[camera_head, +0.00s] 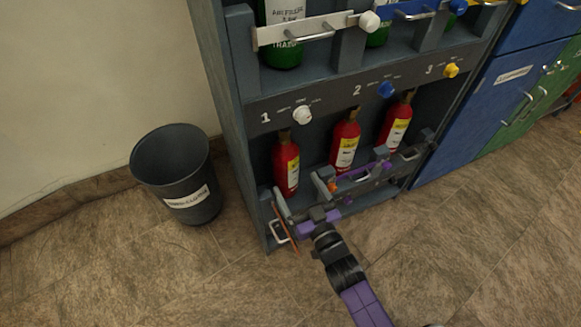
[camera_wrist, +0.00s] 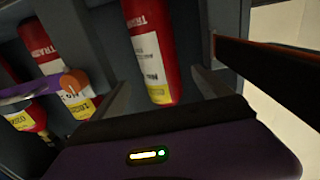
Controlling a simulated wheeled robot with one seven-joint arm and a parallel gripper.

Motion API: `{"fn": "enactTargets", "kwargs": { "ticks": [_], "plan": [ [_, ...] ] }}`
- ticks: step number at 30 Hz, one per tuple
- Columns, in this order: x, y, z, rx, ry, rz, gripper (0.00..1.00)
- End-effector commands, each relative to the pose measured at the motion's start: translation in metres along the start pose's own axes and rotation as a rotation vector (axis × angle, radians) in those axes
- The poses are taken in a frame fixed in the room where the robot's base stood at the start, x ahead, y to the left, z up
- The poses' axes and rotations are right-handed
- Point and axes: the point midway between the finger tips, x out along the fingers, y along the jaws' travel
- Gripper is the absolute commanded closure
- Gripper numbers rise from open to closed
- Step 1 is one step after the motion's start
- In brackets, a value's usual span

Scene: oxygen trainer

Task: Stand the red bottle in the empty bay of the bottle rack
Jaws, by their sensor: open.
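Three red bottles with yellow and white labels stand in the lower row of the bottle rack (camera_head: 225,75). In the head view they are the left bottle (camera_head: 286,166) under number 1, the middle bottle (camera_head: 345,143) under 2 and the right bottle (camera_head: 396,122) under 3. No empty bay shows in this row. My gripper (camera_head: 300,208) is low in front of bay 1, open. In the wrist view, the red bottle (camera_wrist: 150,45) lies ahead between the spread fingers, and no grip on it shows. The bottle's lower end is partly hidden in the head view.
A bar with an orange-brown face (camera_wrist: 275,62) stands at the right in the wrist view, close to my gripper. A retaining bar (camera_head: 365,178) with purple parts crosses bays 2 and 3. A dark bin (camera_head: 165,160) stands left of the rack. The floor in front is clear.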

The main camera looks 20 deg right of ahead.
Motion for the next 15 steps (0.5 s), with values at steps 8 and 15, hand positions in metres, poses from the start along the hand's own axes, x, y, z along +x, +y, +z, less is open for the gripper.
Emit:
{"fn": "enactTargets", "kwargs": {
  "ticks": [8,15],
  "plan": [
    [-0.031,0.0,-0.001,-0.001,0.001,0.0,0.12],
    [-0.034,0.0,0.0,-0.001,0.001,0.0,0.12]
  ]
}}
